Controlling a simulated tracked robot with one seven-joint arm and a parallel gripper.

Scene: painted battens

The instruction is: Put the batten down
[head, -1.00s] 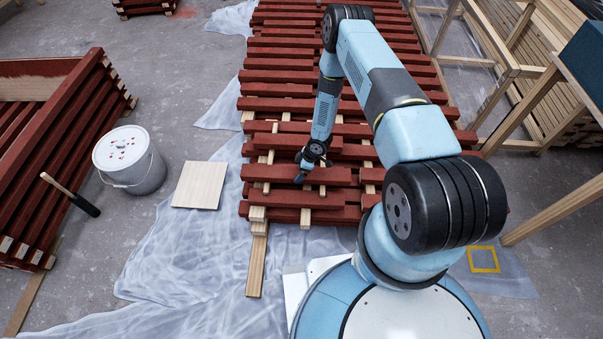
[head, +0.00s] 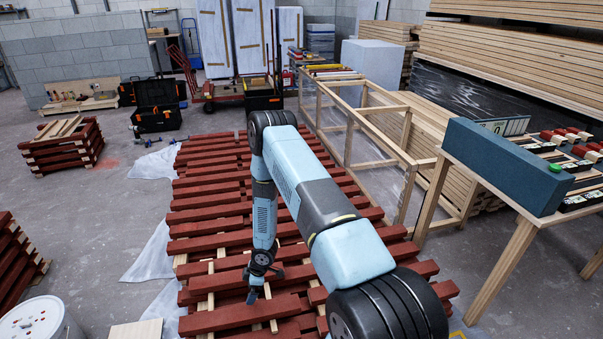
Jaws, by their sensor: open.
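Red-painted battens (head: 208,216) lie in rows on pale wooden strips in a long rack in front of me. My gripper (head: 262,288) hangs low over the near part of the rack, pointing down, with its jaws open. A red batten (head: 218,320) lies across the strips just in front of and below my gripper. It lies slightly askew, its right end higher in the picture. I cannot tell whether the fingertips touch it. My arm hides part of the battens on the right.
A white bucket (head: 38,322) stands at the lower left. A wooden table with a blue-green box (head: 505,165) stands at the right, beside an open timber frame (head: 350,125). More red battens are stacked (head: 62,148) at the left. Grey floor (head: 95,215) is clear between.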

